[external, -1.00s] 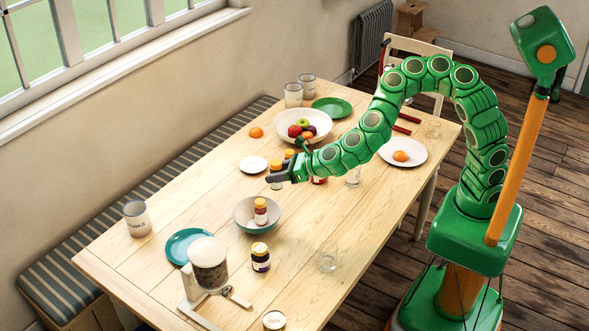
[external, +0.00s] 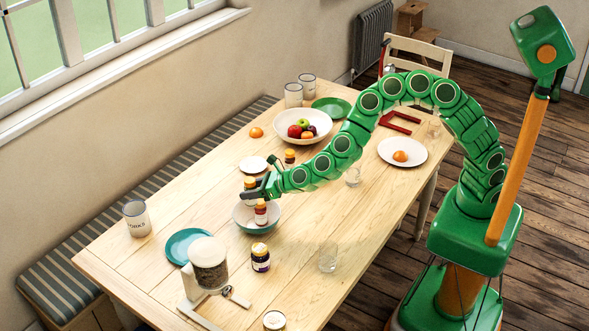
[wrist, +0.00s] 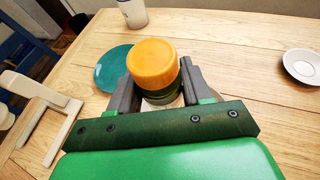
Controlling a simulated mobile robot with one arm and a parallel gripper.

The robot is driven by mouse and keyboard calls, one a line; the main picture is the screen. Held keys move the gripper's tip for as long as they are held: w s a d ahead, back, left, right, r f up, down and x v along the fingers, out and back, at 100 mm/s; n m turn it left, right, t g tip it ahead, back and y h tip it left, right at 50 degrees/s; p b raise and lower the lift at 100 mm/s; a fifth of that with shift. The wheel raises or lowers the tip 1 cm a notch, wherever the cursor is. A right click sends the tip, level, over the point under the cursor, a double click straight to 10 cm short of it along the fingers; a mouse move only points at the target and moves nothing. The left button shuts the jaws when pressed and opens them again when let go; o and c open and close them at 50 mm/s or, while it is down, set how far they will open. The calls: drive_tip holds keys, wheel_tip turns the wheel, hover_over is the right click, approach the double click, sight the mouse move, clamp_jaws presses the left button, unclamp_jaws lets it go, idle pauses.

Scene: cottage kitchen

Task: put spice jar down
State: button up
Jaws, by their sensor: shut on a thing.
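The spice jar with an orange lid (external: 250,183) is between the fingers of my gripper (external: 252,194), which is shut on it. In the wrist view the orange lid (wrist: 152,66) shows upright between the two dark fingers of my gripper (wrist: 150,88). In the external view the held jar appears over the back of the grey-blue bowl (external: 241,222); its base is hidden, so I cannot tell its height.
A dark jar (external: 260,258), a teal plate (external: 188,246), a glass canister (external: 208,262) and a clear glass (external: 328,257) stand nearby. A small white saucer (external: 252,164) and a fruit bowl (external: 285,132) are behind. The table's left middle is clear.

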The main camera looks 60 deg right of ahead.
drive_tip(key=shift+w+a+f, duration=0.1)
drive_tip(key=shift+w+f, duration=0.15)
drive_tip(key=shift+f, duration=1.55)
drive_tip(key=shift+f, duration=0.65)
drive_tip(key=o, duration=1.1)
drive_tip(key=shift+o, duration=0.2)
drive_tip(key=shift+r, duration=0.1)
